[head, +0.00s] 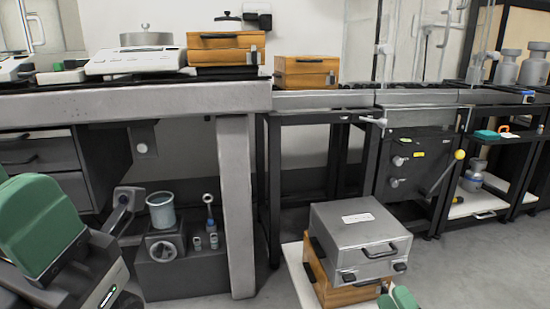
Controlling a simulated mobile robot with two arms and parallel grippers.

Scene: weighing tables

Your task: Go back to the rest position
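My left arm (45,225) comes in at the lower left, with a green housing and grey and dark links. I cannot make out its gripper fingers. A small green part of my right arm (399,298) shows at the bottom edge, in front of the grey metal case (355,230). A dark piece beside it may belong to my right gripper, but its fingers cannot be told apart. I see nothing held.
The grey case rests on a wooden box (318,273) over a white low surface (297,268). A grey weighing table (160,100) stands at left, with a white scale (133,60) and wooden boxes (226,50). A shelf (495,200) stands at right. Floor at right is clear.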

